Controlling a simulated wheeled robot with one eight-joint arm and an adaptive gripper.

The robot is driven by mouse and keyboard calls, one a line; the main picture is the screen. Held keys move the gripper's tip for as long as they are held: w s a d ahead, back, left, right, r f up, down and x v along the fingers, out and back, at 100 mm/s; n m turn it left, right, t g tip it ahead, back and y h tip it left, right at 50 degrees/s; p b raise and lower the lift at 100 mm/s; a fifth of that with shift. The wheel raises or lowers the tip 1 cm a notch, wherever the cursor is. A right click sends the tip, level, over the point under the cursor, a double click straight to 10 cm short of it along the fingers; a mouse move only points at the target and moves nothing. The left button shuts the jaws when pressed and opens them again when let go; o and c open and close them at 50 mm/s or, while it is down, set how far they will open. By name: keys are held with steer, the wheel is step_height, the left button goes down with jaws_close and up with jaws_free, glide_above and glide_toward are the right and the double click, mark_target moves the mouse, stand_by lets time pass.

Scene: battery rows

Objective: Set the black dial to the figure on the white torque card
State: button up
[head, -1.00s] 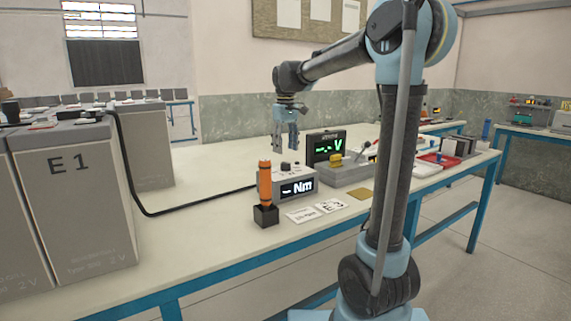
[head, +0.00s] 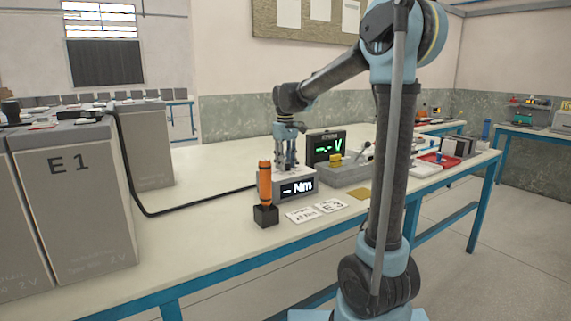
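The black dial is on top of a grey box with a display reading "-- Nm" (head: 297,188); the dial itself is now hidden by my gripper. My gripper (head: 287,163) points straight down onto the top of this box, with its fingers at the dial's place. I cannot tell whether the fingers are closed on the dial or only around it. A white card (head: 301,216) with small print, too small to read, lies on the bench in front of the box; it looks like the torque card. A second white card marked "E3" (head: 331,206) lies next to it.
An orange tool (head: 264,183) stands upright in a black holder (head: 266,216) left of the box. A black meter reading "--- V" (head: 326,146) and a grey tray (head: 345,176) are behind right. A black cable (head: 150,213) crosses the bench from the E1 battery (head: 75,200).

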mark_target(286, 163)
steer(key=shift+c, duration=0.9)
steer(key=shift+m, duration=0.7)
steer(key=o, duration=1.1)
steer(key=shift+d, duration=0.1)
steer(key=shift+c, duration=0.2)
step_height(286, 163, up, 12)
steer(key=shift+w, duration=0.1)
